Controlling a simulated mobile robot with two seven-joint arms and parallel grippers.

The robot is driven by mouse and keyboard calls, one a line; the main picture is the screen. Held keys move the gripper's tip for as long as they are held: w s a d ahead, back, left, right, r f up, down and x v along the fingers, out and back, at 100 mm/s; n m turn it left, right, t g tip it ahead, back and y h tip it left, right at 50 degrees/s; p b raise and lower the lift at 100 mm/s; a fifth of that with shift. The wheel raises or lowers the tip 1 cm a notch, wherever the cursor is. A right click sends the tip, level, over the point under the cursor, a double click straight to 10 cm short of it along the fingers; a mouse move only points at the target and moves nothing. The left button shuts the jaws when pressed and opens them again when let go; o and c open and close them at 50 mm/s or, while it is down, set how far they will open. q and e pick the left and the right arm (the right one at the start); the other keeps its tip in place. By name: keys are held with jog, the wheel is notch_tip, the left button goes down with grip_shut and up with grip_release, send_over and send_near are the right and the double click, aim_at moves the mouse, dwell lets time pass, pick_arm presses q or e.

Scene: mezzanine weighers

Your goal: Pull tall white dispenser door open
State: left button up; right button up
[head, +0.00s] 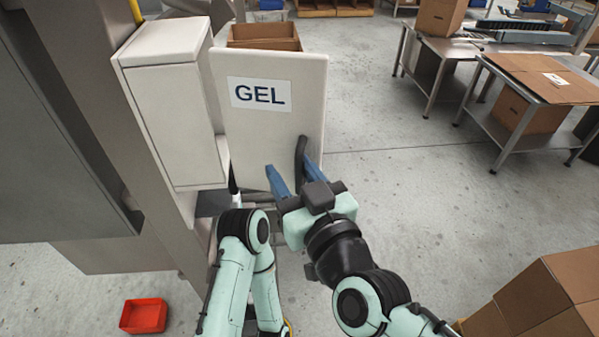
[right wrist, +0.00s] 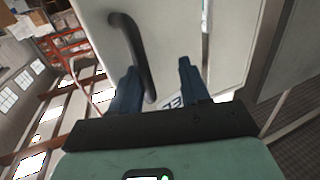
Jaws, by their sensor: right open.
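The tall white dispenser (head: 172,110) is fixed to a grey post at the left in the head view. Its white door (head: 255,135), with a "GEL" label, stands swung out to the right of the body. The door's dark curved handle (head: 301,158) is near its lower right; it also shows in the right wrist view (right wrist: 133,50). My right gripper (head: 289,172) is open, its blue fingers on either side of the handle. In the right wrist view the handle lies close to the left finger; I cannot tell if they touch. My left gripper is out of view.
A red bin (head: 143,316) lies on the floor at lower left. Cardboard boxes (head: 540,300) stand at lower right. Metal tables with cartons (head: 535,110) stand at upper right. The concrete floor right of the door is clear.

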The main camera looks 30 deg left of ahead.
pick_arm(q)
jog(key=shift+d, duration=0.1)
pick_arm(e)
jog(key=shift+d, duration=0.1)
jog(key=shift+d, duration=0.1)
jog(key=shift+s+d, duration=0.15)
jog(key=shift+d, duration=0.15)
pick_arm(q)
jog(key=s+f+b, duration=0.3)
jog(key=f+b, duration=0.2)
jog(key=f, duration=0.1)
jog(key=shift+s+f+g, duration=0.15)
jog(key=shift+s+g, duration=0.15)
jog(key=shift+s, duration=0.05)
pick_arm(e)
jog(key=v, duration=1.2)
jog(key=shift+s+d, duration=0.15)
jog(key=shift+s, duration=0.1)
